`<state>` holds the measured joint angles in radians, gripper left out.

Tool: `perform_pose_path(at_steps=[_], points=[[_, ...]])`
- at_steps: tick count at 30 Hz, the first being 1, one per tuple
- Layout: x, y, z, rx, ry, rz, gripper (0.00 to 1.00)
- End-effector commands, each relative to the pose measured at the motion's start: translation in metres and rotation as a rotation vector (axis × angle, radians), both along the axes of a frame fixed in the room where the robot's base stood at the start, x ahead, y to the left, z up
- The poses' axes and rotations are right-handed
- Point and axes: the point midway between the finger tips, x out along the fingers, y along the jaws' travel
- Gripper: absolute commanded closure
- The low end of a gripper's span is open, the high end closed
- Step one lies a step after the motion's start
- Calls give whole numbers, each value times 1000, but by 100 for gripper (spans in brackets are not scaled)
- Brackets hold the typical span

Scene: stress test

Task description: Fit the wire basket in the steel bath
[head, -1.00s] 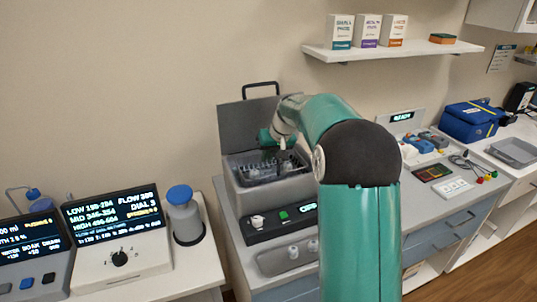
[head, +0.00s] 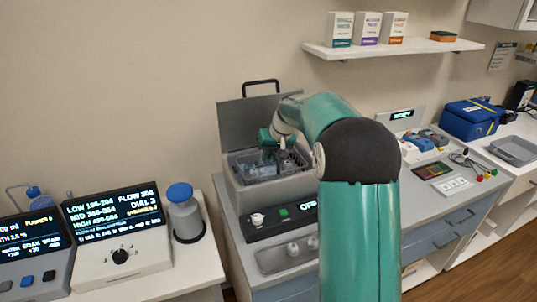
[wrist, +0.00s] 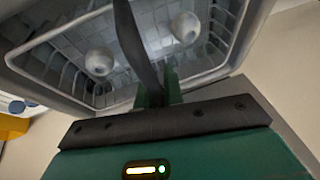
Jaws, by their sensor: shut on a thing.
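The steel bath (head: 284,188) stands open on the bench in the head view, with its lid (head: 233,122) upright behind it. The wire basket (head: 239,164) shows inside the bath's opening, partly behind my gripper (head: 283,147). In the wrist view my gripper (wrist: 158,85) is shut on the basket's dark handle (wrist: 137,45). The basket's wires (wrist: 70,75) lie within a pale rim, with two white round pieces (wrist: 99,62) inside. Whether the basket rests fully on its seat is hard to tell.
A control strip (head: 283,214) reading OFF and a tray (head: 286,254) lie in front of the bath. A console (head: 118,235) and a blue-capped bottle (head: 185,215) stand to the left. A shelf (head: 390,48) hangs above.

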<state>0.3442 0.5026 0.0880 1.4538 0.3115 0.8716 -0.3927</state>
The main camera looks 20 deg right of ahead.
Motion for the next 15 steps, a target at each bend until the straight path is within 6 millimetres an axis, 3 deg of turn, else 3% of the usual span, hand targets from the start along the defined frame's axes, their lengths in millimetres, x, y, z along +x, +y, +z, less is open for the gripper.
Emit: perform_pose_path(at_steps=[15], points=[[0,0,-7,0,0,0,100]])
